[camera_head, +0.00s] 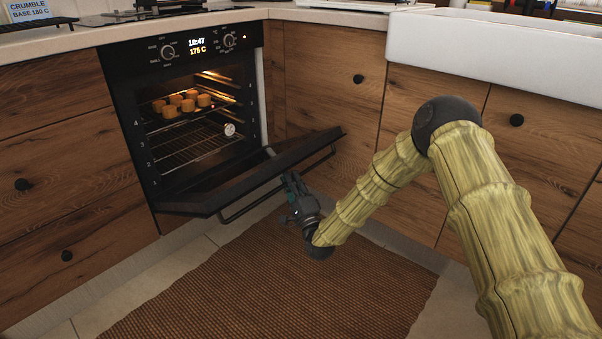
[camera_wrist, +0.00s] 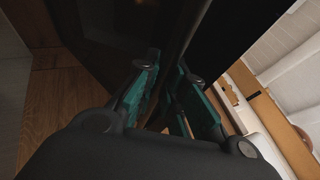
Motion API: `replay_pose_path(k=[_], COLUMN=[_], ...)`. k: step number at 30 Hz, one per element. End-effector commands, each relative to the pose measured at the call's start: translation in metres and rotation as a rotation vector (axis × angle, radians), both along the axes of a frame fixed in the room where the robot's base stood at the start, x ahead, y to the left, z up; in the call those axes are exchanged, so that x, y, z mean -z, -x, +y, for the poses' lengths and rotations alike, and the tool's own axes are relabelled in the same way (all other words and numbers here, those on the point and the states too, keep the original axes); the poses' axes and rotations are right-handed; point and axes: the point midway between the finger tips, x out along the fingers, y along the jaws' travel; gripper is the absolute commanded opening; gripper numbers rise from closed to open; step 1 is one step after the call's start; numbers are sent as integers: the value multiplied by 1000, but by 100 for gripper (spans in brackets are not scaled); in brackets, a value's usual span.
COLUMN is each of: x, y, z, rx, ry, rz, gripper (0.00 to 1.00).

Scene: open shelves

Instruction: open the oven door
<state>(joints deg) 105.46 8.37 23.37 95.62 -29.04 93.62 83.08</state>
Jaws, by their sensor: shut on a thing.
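The black oven (camera_head: 183,52) stands at the left with its door (camera_head: 225,190) swung well down and tilted outward, so the lit inside shows. The dark bar handle (camera_head: 248,207) runs along the door's outer edge. My gripper (camera_head: 292,184) reaches the handle from below, right of its middle. Its teal fingers (camera_wrist: 170,95) are shut on the handle, seen in the wrist view with the dark door filling the space beyond. The exact grip on the bar is mostly hidden by the fingers and the dark door.
Inside the oven, several browned pieces (camera_head: 182,103) sit on the upper level, above a wire rack (camera_head: 190,147). Wooden cabinets (camera_head: 330,95) flank the oven. A brown woven rug (camera_head: 270,280) covers the floor in front. A white sink (camera_head: 490,50) juts out at the upper right.

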Motion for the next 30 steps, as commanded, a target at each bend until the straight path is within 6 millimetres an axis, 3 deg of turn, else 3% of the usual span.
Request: replay_pose_path(k=[14, 15, 19, 30], x=[4, 4, 4, 3], y=[-2, -2, -2, -1], z=[3, 3, 3, 2], rx=[-2, -1, -1, -1], ry=[2, 1, 1, 1], rz=[0, -1, -1, -2], gripper=[0, 13, 34, 34])
